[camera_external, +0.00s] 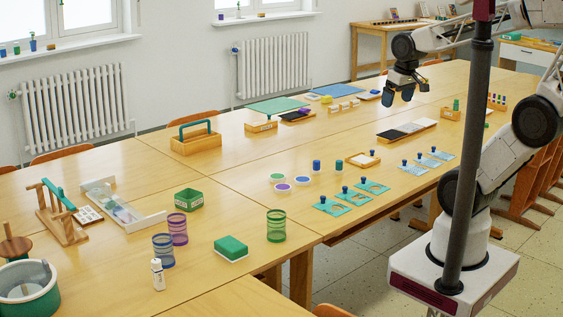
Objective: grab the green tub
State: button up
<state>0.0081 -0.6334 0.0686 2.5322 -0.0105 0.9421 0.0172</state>
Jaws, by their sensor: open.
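A small green open-topped tub (188,200) stands on the table left of centre. A larger round teal-green tub (28,292) with a pale inside stands at the lower left, cut off by the frame edge. I cannot tell for sure which of these the task names. My gripper (398,97) hangs above the far right part of the table, fingers pointing down, open and empty. It is well apart from both tubs, which are far to its left and nearer the camera.
Purple and blue ribbed cups (177,229), a green ribbed cup (276,226), a green block (231,247) and a white bottle (157,274) stand near the small tub. A wooden caddy (195,139) is behind it. Small teal tiles (330,205) line the right edge.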

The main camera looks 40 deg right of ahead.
jog(key=w+a+f+m+g+y, duration=0.1)
jog(key=w+a+f+m+y, duration=0.1)
jog(key=w+a, duration=0.6)
jog(key=w+a+f+m+g+y, duration=0.25)
jog(key=w+a, duration=0.25)
jog(key=w, duration=0.6)
jog(key=w+a+f+m+g+y, duration=0.1)
jog(key=w+a+f+m+y, duration=0.15)
jog(key=w+a, duration=0.55)
jog(key=w+a+f+m+y, duration=0.2)
jog(key=w+a+f, duration=0.4)
jog(key=w+f, duration=0.1)
jog(key=w+a+f+m+y, duration=0.2)
jog(key=w+a+f+m, duration=0.1)
jog(key=w+a+f, duration=0.3)
jog(key=w+a+f+m+g+y, duration=0.1)
jog(key=w+a+f+m+y, duration=0.1)
jog(key=w+a+f, duration=0.5)
jog(key=shift+w+a+f+m, duration=0.15)
jog(key=shift+w+f, duration=0.25)
jog(key=shift+f, duration=0.35)
jog(key=shift+w+d+f+m, duration=0.1)
jog(key=shift+w+f+m, duration=0.1)
jog(key=shift+w+f, duration=0.35)
jog(key=shift+w+a+f+m, duration=0.15)
jog(key=shift+w+f, duration=0.1)
jog(key=shift+f, duration=0.65)
jog(key=shift+w+a+f+y, duration=0.2)
jog(key=shift+f+y, duration=0.1)
jog(key=shift+f, duration=0.15)
